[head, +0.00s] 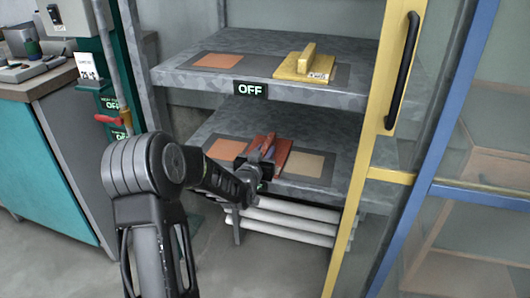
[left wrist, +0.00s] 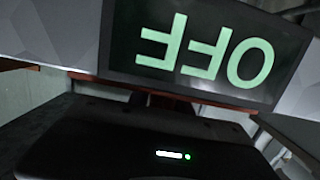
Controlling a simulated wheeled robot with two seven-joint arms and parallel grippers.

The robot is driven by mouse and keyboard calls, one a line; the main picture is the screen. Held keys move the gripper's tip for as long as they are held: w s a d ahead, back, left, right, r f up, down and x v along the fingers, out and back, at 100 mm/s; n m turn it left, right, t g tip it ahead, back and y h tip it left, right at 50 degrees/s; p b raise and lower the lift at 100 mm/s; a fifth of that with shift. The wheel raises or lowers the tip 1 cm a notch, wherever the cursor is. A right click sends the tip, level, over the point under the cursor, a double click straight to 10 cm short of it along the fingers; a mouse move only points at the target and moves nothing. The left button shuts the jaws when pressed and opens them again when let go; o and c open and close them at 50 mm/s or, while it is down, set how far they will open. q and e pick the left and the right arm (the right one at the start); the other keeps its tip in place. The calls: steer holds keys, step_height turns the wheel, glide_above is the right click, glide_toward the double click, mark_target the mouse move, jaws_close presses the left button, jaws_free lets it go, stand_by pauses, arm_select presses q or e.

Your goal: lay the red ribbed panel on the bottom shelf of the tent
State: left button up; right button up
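The red ribbed panel (head: 284,149) is at the bottom shelf (head: 222,124) of the tent, between an orange square (head: 225,149) on the left and a tan square (head: 304,164) on the right. My left gripper (head: 264,157) reaches in from the left and is shut on the panel's raised rib. The gripper hides the panel's front part, and I cannot tell whether its underside touches the shelf. In the left wrist view a thin red edge of the panel (left wrist: 215,103) shows beyond the dark gripper body. My right gripper is not in view.
The upper shelf (head: 350,62) holds a yellow block with a handle (head: 305,66) and an orange square. An OFF sign (head: 250,90) hangs on its front edge, close above my gripper. A yellow door frame (head: 375,145) stands to the right. White rolls (head: 290,222) lie below.

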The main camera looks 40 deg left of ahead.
arm_select(q)
steer(key=o, duration=0.3)
steer(key=shift+s+r, duration=0.15)
steer(key=shift+r, duration=0.05)
steer(key=p+v, duration=0.2)
steer(key=v, duration=0.9)
steer(key=shift+s+d, duration=0.25)
steer(key=shift+s, duration=0.1)
stand_by(1.2)
